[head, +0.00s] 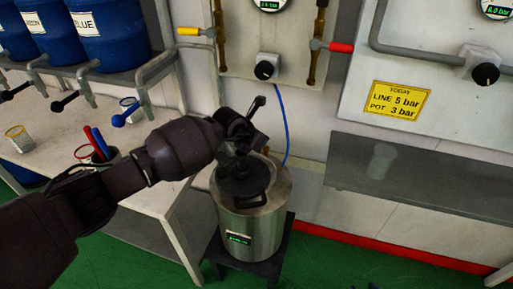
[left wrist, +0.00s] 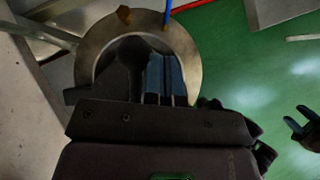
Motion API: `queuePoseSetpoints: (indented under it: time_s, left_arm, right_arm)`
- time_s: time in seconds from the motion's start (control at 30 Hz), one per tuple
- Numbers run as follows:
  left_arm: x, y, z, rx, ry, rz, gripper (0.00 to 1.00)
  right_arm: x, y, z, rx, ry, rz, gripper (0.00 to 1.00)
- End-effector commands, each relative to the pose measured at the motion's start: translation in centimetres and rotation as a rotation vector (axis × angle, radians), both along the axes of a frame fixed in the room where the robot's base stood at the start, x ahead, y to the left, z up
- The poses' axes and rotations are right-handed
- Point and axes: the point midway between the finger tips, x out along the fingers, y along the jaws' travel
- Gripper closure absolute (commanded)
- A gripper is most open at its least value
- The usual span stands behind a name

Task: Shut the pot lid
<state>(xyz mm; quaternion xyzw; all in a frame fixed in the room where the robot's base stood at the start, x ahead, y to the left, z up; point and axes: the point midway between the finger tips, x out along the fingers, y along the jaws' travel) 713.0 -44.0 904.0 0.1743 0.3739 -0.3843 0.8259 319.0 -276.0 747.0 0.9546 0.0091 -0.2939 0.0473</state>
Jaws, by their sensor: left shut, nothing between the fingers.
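The metal pot (head: 253,230) stands on a low dark stand, with a green readout on its front. Its round metal top (left wrist: 92,58) surrounds a dark middle in the left wrist view. A dark lid part with a loop handle (head: 262,201) shows at the front of the top. My left gripper (head: 241,172) is over the pot's top, pointing down, shut and empty. Its fingers (left wrist: 150,75) hide the middle of the top, so I cannot tell whether the lid is fully seated. My right gripper (left wrist: 298,118) shows at the right edge of the left wrist view, fingers apart.
A blue hose (head: 285,125) runs from the wall panel to behind the pot. A pale bench (head: 150,195) with cups and blue barrels (head: 105,35) is at left. A grey shelf (head: 430,185) with a clear cup is at right. Green floor is open in front.

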Motion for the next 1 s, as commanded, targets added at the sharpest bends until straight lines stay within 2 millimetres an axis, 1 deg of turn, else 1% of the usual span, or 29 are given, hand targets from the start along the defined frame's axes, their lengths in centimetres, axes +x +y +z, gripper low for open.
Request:
queuePoseSetpoints:
  time_s: [0.07, 0.3, 0.5, 0.7, 1.0]
  left_arm:
    - [0.8, -0.3, -0.2, 0.001, 0.001, 0.052, 1.00]
    - [2.9, -0.8, -0.3, 0.002, 0.002, 0.053, 1.00]
    - [4.0, -1.0, -0.3, 0.001, 0.001, 0.052, 1.00]
    - [4.4, -1.1, -0.2, 0.000, 0.002, 0.052, 1.00]
    - [4.5, -1.1, 0.0, 0.001, 0.001, 0.050, 1.00]
  right_arm:
    - [-0.2, 0.0, -0.5, 0.000, 0.008, -0.001, 0.57]
    - [-0.5, 0.0, -1.4, -0.001, 0.020, 0.001, 0.57]
    - [-0.3, 0.1, -1.4, 0.001, 0.014, 0.003, 0.57]
    - [0.2, 0.2, -1.1, 0.001, 0.002, 0.005, 0.57]
    - [0.1, 0.2, -1.2, 0.001, 0.007, 0.006, 0.57]
